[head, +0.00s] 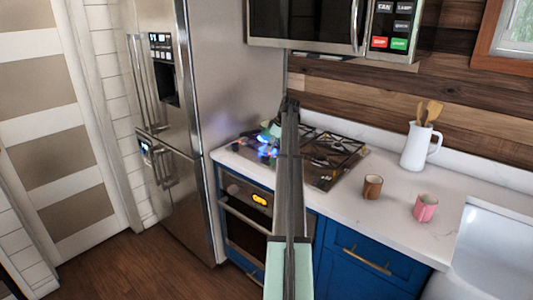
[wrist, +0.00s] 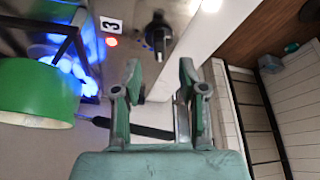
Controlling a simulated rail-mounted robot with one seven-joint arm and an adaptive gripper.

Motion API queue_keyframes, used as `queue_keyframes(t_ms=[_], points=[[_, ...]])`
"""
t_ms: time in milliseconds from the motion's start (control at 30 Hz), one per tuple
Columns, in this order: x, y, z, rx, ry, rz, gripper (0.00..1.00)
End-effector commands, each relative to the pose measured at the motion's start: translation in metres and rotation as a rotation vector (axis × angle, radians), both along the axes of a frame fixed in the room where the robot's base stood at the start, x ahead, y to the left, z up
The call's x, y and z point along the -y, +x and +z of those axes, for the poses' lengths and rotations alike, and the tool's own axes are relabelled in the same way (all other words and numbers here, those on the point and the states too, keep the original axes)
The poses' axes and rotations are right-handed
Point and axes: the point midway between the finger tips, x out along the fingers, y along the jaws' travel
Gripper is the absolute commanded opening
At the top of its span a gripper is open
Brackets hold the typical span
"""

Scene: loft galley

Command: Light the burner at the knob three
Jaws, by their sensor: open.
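Knob three is a black knob (wrist: 158,36) in the wrist view, beside a white label marked 3 (wrist: 111,24) and a glowing red light (wrist: 112,42). My gripper (wrist: 160,76) is open and empty, and the knob shows beyond the gap between its fingertips, apart from them. In the head view my gripper (head: 289,103) is over the cooktop (head: 325,178), and my arm hides the knob. A bright blue flame (head: 266,151) burns at the cooktop's left side. Its blue glow (wrist: 85,60) also shows in the wrist view, near the label.
A green pan (wrist: 36,92) with a dark handle (wrist: 140,130) is close by at left in the wrist view. Right of the cooktop stand a brown mug (head: 372,187), a pink mug (head: 426,208) and a white utensil pitcher (head: 419,147). A microwave (head: 305,22) hangs above.

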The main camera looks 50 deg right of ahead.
Motion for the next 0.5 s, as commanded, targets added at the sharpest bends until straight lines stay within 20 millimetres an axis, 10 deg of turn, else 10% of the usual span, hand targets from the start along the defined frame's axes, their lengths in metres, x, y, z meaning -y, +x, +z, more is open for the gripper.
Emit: queue_keyframes(t_ms=[500], points=[[-0.005, 0.018, -0.046, 0.000, -0.001, 0.000, 0.42]])
